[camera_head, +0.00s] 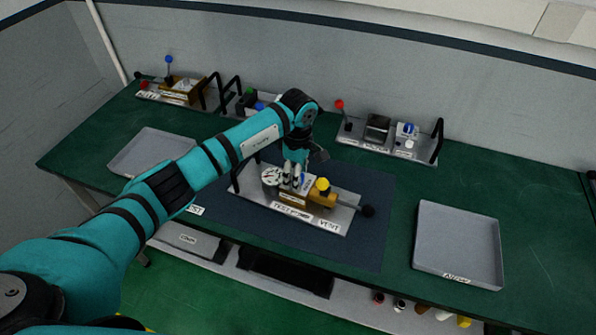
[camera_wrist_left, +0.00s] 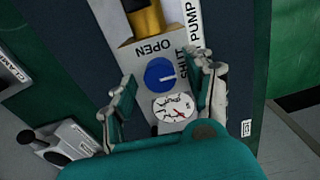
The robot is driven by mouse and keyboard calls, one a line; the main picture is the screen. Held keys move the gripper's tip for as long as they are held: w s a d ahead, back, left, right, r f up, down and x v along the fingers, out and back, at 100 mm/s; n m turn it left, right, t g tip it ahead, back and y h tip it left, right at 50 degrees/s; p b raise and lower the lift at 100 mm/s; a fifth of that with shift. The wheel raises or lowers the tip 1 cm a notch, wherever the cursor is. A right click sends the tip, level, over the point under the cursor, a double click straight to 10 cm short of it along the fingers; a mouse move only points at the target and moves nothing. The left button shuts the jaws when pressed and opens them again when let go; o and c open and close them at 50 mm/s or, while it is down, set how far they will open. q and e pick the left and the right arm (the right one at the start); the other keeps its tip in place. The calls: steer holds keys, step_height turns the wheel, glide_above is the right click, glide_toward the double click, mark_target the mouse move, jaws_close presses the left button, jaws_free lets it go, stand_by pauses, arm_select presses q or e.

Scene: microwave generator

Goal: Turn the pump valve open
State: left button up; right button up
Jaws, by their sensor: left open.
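The pump valve is a round blue knob (camera_wrist_left: 160,73) on a grey plate (camera_wrist_left: 135,60), between the printed words OPEN and SHUT. Its short white mark points right in the left wrist view, toward the SHUT side. A white dial gauge (camera_wrist_left: 173,107) sits beside the knob. My left gripper (camera_wrist_left: 165,76) is open, with one finger on each side of the knob; contact cannot be told. In the head view my left gripper (camera_head: 292,180) points down over the middle plate (camera_head: 262,195) and partly hides the knob. My right gripper is not in view.
Another plate with a red-topped lever (camera_head: 339,104) stands behind. Grey trays lie left (camera_head: 150,153) and right (camera_head: 458,245).

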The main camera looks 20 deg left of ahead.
arm_select(q)
jaws_close()
stand_by(0.3)
steer(key=n+b, duration=0.3)
steer(key=n, duration=0.1)
steer(key=shift+f, duration=0.15)
steer(key=n+b, duration=0.3)
steer(key=n, duration=0.1)
steer(key=shift+n, duration=0.3)
steer(key=n+b, duration=0.2)
steer(key=n, duration=0.2)
steer(key=shift+b, duration=0.4)
steer(key=shift+r+n+b, duration=0.2)
steer(key=shift+n+b, duration=0.7)
steer(key=shift+n, duration=1.8)
